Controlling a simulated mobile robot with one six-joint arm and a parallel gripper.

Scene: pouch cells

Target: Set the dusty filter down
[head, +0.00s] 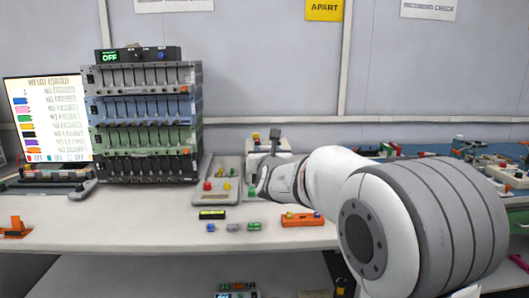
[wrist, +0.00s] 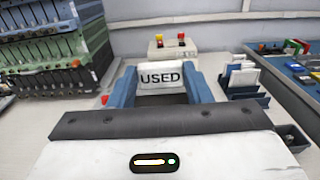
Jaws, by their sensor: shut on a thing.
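My gripper (head: 265,178) reaches over the bench at the end of my white arm, near the middle of the head view.
A rack of cell channels (head: 146,122) stands left, with a lit screen (head: 46,118) beside it. A box with red and yellow knobs (wrist: 167,50) stands behind the sign. Blue pockets with white cards (wrist: 243,85) are to the right. An orange block (head: 303,219) lies near the front edge.

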